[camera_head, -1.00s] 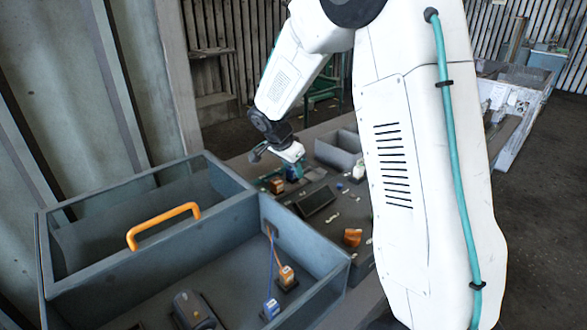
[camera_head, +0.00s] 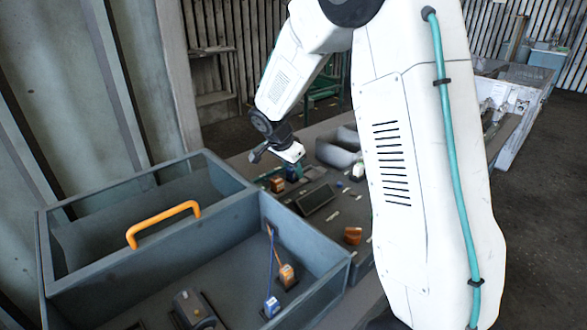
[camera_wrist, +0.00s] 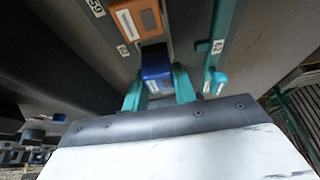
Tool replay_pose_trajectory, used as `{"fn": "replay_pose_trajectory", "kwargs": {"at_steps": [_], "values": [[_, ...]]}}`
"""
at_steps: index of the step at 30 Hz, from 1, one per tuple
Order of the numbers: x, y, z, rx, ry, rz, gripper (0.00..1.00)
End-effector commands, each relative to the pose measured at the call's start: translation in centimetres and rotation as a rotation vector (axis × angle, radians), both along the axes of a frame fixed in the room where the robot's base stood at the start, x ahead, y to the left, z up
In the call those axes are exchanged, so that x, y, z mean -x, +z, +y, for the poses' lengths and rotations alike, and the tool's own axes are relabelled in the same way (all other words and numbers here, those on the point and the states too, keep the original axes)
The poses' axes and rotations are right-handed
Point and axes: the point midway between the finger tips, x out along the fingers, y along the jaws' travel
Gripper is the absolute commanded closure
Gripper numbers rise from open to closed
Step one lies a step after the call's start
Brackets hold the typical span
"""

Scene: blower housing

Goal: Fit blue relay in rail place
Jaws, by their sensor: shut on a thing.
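In the wrist view the blue relay (camera_wrist: 155,64) sits between the two teal fingers of my gripper (camera_wrist: 158,78), which is shut on it. An orange relay (camera_wrist: 135,18) stands right beyond it in the same row, and the two look close to touching. Whether the blue relay is fully down in the rail place cannot be told, as its underside is hidden. In the head view my gripper (camera_head: 292,172) points down over the dark bench (camera_head: 330,228), beside the orange relay (camera_head: 277,184). The blue relay is mostly hidden there.
A teal upright part (camera_wrist: 215,78) stands close to the right of my gripper. A blue-grey open box (camera_head: 228,222) with an orange handle (camera_head: 164,224) fills the near left. A grey bin (camera_head: 338,150) and small loose parts lie right of my gripper.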

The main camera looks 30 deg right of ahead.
Motion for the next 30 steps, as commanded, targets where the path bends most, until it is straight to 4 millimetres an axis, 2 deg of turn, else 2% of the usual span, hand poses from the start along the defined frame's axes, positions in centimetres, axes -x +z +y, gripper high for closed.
{"fn": "replay_pose_trajectory", "kwargs": {"at_steps": [18,19,21,22,30], "values": [[0.0,-1.3,0.0,0.0,-0.001,0.001,0.87],[0.0,-1.3,0.0,0.0,-0.001,0.001,0.7],[0.0,-1.3,0.0,0.0,-0.001,0.001,0.51],[0.0,-1.3,0.0,0.0,-0.001,0.001,0.48],[0.0,-1.2,0.0,0.0,0.0,0.0,0.48]]}}
